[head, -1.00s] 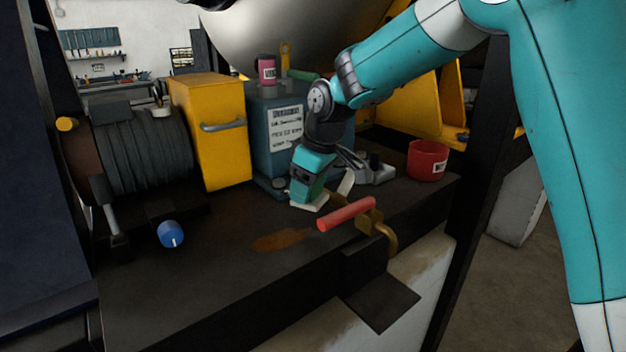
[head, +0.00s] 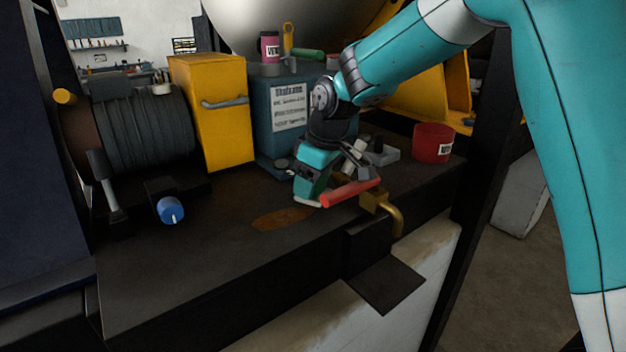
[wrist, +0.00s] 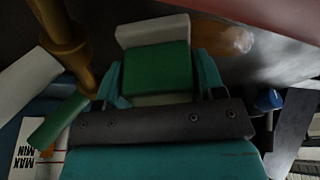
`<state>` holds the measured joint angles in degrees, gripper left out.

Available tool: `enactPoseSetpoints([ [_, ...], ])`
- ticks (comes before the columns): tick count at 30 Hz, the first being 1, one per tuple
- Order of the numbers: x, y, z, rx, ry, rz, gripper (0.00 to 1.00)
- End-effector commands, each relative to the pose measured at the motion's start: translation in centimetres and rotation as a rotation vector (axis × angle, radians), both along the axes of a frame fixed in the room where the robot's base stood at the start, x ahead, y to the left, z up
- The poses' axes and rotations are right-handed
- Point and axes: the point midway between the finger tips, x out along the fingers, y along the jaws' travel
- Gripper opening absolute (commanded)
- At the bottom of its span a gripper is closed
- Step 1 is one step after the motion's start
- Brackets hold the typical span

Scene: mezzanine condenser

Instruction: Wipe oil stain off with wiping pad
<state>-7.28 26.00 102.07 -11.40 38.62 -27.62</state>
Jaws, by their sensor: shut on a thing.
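The orange-brown oil stain (head: 283,218) lies flat on the dark bench top near its front edge. My gripper (head: 308,194) is just right of and behind the stain, low over the bench. It is shut on the wiping pad, whose white edge (head: 308,202) shows under the fingers. In the wrist view, the pad's green block (wrist: 155,68) sits between my teal fingers, with the white slab (wrist: 152,30) beyond it. The stain also shows there (wrist: 224,37), just right of the slab. I cannot tell whether the pad touches the bench.
A red-handled lever (head: 350,191) on a brass fitting (head: 378,201) stands close to the gripper's right. A blue knob (head: 171,210) is at left. A yellow box (head: 215,120), blue container (head: 282,130) and red tub (head: 432,145) stand behind. The bench left of the stain is clear.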

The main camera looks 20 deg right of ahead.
Motion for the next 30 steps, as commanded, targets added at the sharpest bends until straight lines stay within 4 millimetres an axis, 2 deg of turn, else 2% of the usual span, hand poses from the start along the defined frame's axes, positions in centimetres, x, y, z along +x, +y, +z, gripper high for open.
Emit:
enactPoseSetpoints([
  [16, 0.0, 0.1, -0.6, 0.0, -0.001, 0.001, 0.33],
  [30, -1.0, 3.3, -0.4, 0.0, -0.002, 0.001, 0.33],
])
